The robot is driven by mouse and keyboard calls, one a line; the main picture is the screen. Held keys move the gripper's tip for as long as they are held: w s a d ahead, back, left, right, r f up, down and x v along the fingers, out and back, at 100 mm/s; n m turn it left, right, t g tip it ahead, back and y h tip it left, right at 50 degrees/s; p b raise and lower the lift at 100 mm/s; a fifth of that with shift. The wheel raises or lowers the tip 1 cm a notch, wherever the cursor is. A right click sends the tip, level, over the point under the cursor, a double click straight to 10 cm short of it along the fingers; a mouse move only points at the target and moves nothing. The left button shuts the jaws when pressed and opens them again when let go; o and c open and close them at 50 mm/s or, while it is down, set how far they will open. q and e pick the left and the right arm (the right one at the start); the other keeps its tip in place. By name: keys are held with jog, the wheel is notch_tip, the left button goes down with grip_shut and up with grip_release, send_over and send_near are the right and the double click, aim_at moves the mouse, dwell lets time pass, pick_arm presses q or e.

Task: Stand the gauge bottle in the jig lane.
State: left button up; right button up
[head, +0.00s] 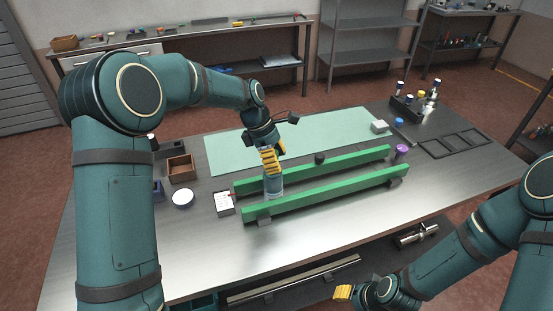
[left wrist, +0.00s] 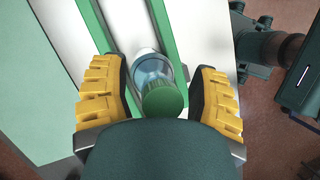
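The gauge bottle (head: 273,186) is clear bluish with a green cap (left wrist: 164,98). It stands upright, as far as I can tell, at the near left end of the jig lane, between two long green rails (head: 335,188). My left gripper (head: 271,160) is above it, pointing down. In the left wrist view its yellow fingers (left wrist: 160,88) are on either side of the bottle, with gaps showing on both sides, so it is open. The bottle's base is partly hidden by the front rail. My right gripper (head: 343,292) is low in front of the table; its opening is unclear.
A dark block (head: 320,158) is at the back rail, and a purple-capped item (head: 401,152) stands by the lane's far end. A green mat (head: 225,150) lies behind.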

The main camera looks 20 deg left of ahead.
pick_arm(q)
jog(key=p+v, duration=0.1)
jog(key=v, duration=1.1)
jog(key=shift+r+p, duration=0.25)
jog(key=shift+p, duration=0.05)
jog(key=shift+f, duration=0.1)
